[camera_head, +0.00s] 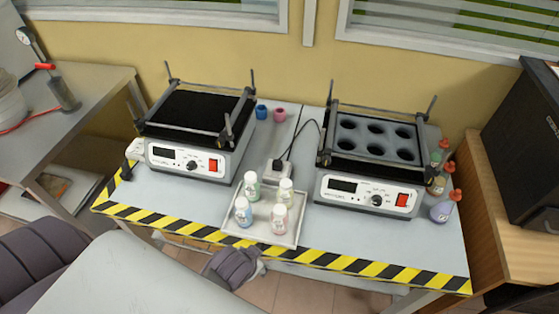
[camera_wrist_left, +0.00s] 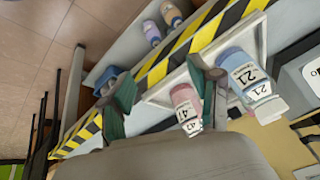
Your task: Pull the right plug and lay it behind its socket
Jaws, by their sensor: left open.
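The right socket (camera_head: 277,171) is a pale block on the table between the two machines. The black right plug (camera_head: 285,160) appears upright in it, with a black cable arching toward the right machine. At the far left table edge is a white block (camera_head: 136,150), which looks like the other socket. My left gripper (camera_wrist_left: 165,82) is open, with its two fingers apart in the left wrist view.
A tray (camera_head: 297,233) with several bottles stands in front of the socket. The left machine (camera_head: 185,160) and right machine (camera_head: 365,190) flank it. Blue and pink cups (camera_head: 270,113) stand behind. The strip between the machines behind the socket is mostly clear, crossed by the cable.

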